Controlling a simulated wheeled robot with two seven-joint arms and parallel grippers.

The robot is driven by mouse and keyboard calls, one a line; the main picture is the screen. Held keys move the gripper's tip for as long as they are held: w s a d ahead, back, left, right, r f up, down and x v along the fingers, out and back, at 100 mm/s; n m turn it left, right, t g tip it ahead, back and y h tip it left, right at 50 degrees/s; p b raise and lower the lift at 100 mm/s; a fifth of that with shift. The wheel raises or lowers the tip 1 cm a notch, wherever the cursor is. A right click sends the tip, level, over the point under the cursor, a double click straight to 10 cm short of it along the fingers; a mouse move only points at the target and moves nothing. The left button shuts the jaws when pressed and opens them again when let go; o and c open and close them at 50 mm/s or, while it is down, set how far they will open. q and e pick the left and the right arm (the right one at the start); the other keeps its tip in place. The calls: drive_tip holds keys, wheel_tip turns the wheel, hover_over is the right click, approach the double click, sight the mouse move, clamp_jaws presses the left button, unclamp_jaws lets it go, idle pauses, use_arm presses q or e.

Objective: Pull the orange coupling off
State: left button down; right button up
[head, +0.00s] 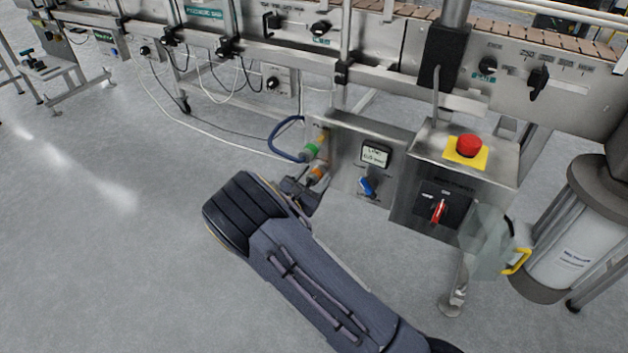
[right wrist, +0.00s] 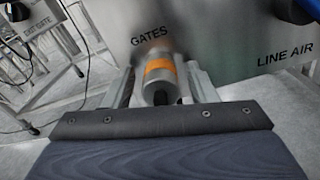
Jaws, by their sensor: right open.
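The orange coupling (right wrist: 159,70) is a short silver cylinder with an orange band and a dark near end. In the right wrist view it sits on the steel panel under the word GATES. In the head view its orange band (head: 317,172) shows just beyond my right gripper (head: 310,187). In the right wrist view my right gripper (right wrist: 161,76) is open, with one finger on each side of the coupling. Small gaps seem to show between it and the fingers. The coupling's attachment to the panel is blurred. My left gripper is not in view.
A green coupling (head: 311,150) with a blue hose (head: 272,138) is close above the orange one. The floor at left is clear.

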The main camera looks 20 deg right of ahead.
sight(311, 182)
clamp_jaws()
drive_tip(key=shift+p+v, duration=0.65)
drive_tip(key=shift+v, duration=0.9)
drive_tip(key=shift+s+f, duration=0.1)
unclamp_jaws()
drive_tip(key=shift+a, duration=0.1)
